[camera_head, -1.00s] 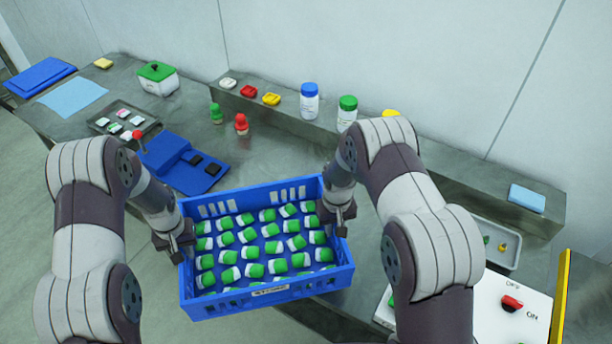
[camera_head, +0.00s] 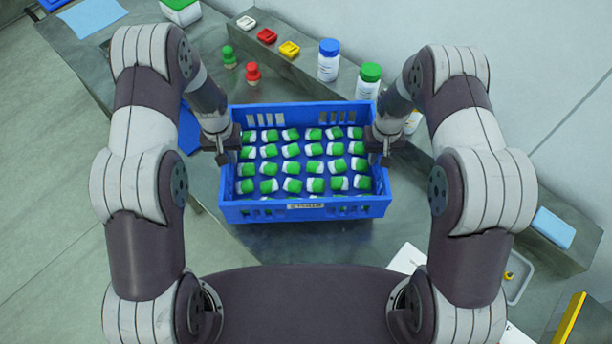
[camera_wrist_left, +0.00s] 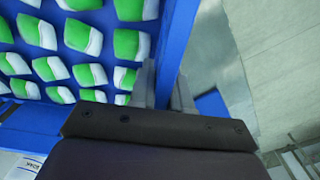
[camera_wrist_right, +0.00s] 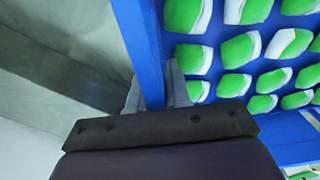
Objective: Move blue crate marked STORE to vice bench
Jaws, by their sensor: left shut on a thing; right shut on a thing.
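The blue crate (camera_head: 262,210) is in the middle of the head view, with a small white label on its near wall. It holds several rows of green-and-white items. My left gripper (camera_head: 222,150) is shut on the crate's left wall; that wall also shows between its fingers in the left wrist view (camera_wrist_left: 178,50). My right gripper (camera_head: 383,150) is shut on the crate's right wall, which also shows in the right wrist view (camera_wrist_right: 146,50). The crate looks level. Whether it touches the grey worktop below cannot be told. I cannot identify a vice in view.
A grey worktop (camera_head: 290,240) lies around the crate. On the raised ledge behind stand a blue-capped bottle (camera_head: 328,62), a green-capped bottle (camera_head: 368,82) and small coloured boxes. Green and red pieces (camera_head: 252,74) stand just behind the crate. A light blue pad (camera_head: 553,228) lies at right.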

